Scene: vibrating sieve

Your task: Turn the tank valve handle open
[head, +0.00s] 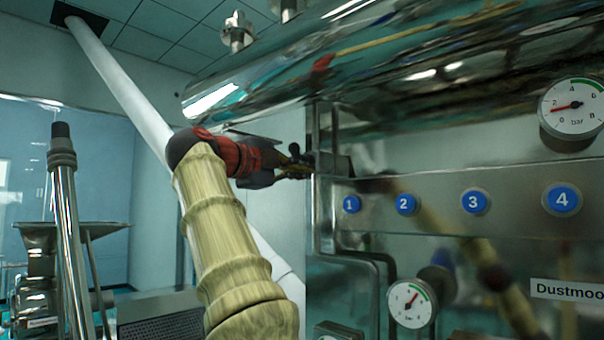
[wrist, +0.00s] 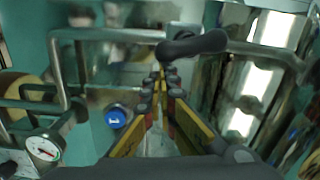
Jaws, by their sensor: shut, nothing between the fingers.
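In the wrist view a dark grey lever with a rounded end, which looks like the valve handle (wrist: 193,46), lies across the picture just past my fingertips. My gripper (wrist: 164,84) has yellow and black fingers, which come together at the tips with nothing held. The tips appear close below the handle; whether they touch it I cannot tell. In the head view my gripper (head: 308,166) reaches right to the left end of the metal panel, below the shiny tank (head: 400,75). The handle is not clearly visible there.
Blue numbered buttons (head: 405,204) line the metal panel (head: 520,190). A pressure gauge (head: 411,304) sits below it and another gauge (head: 572,107) at upper right. A bent metal pipe (wrist: 58,70) runs left of my fingers. A steel stand (head: 75,240) is far left.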

